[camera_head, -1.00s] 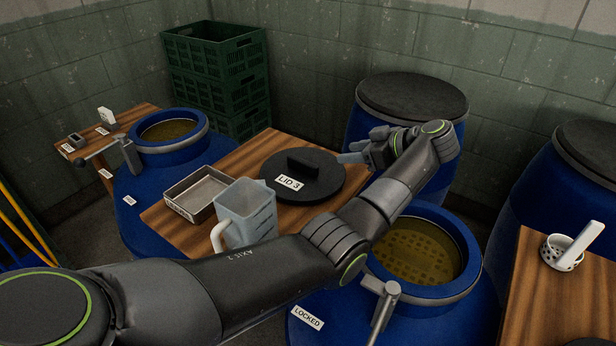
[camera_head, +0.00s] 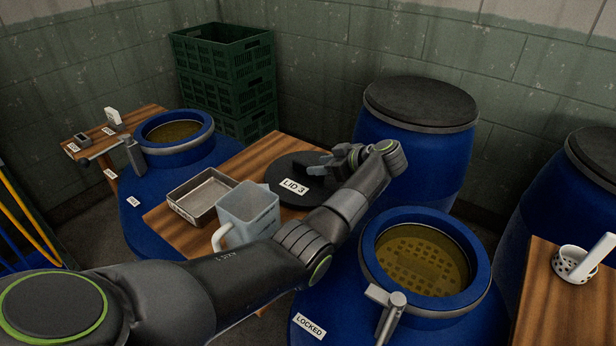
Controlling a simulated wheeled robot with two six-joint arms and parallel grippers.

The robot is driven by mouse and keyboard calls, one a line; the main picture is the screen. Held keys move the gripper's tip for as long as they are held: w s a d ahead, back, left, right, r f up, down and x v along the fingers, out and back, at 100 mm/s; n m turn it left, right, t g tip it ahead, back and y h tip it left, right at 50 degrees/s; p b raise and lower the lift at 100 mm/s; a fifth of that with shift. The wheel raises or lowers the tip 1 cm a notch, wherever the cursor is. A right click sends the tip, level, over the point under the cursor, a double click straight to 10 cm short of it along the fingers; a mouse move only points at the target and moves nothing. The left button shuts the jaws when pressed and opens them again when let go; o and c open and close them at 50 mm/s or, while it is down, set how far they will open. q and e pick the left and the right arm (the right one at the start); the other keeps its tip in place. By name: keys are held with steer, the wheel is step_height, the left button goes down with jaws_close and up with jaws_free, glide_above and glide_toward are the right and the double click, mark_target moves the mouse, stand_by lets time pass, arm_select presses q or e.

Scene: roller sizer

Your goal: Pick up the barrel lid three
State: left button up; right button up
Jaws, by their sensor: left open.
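The black round lid (camera_head: 287,172) with a white "LID 3" label lies flat on the wooden table, with a dark raised handle on top. My left gripper (camera_head: 322,168) is open, low over the right part of the lid, with its fingers at the handle. The fingers and wrist partly hide the handle, so I cannot tell whether they touch it. My left arm reaches across the front of the table. My right gripper is not in view.
A metal tray (camera_head: 201,193) and a clear jug (camera_head: 248,208) stand left of the lid. An open blue barrel (camera_head: 478,300) marked "LOCKED" is at front right, another (camera_head: 150,190) at left. A closed barrel (camera_head: 425,155) stands behind. Green crates (camera_head: 226,80) are at the back.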

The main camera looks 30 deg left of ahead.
mark_target(308, 165)
arm_select(q)
steer(key=x, duration=0.5)
steer(key=shift+a+f, duration=0.1)
steer(key=shift+a, duration=0.05)
jaws_close()
